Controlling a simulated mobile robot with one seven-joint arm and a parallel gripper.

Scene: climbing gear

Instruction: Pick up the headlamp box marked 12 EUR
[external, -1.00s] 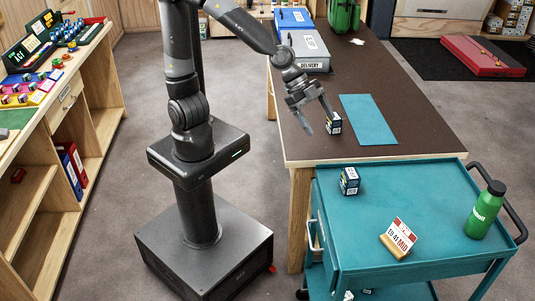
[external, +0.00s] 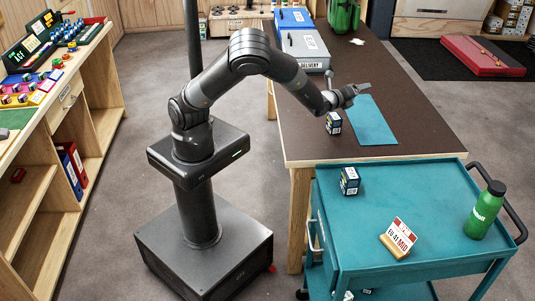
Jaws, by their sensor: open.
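One small dark box with a white-and-blue label (external: 333,123) stands on the brown table, left of the teal mat. A similar box (external: 349,181) stands on the teal cart's top. No 12 EUR mark is readable on either box, so I cannot tell which one carries it. My gripper (external: 348,81) is open and empty, with its fingers spread. In the picture it shows above and to the right of the table box, near the mat's far end, apart from both boxes.
The teal mat (external: 371,126) lies on the table (external: 425,135). The cart (external: 430,205) holds a sign on a wooden stand (external: 399,238) and a green bottle (external: 485,210). Grey (external: 305,48) and blue (external: 292,18) cases and a green bag (external: 343,14) stand at the table's far end.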

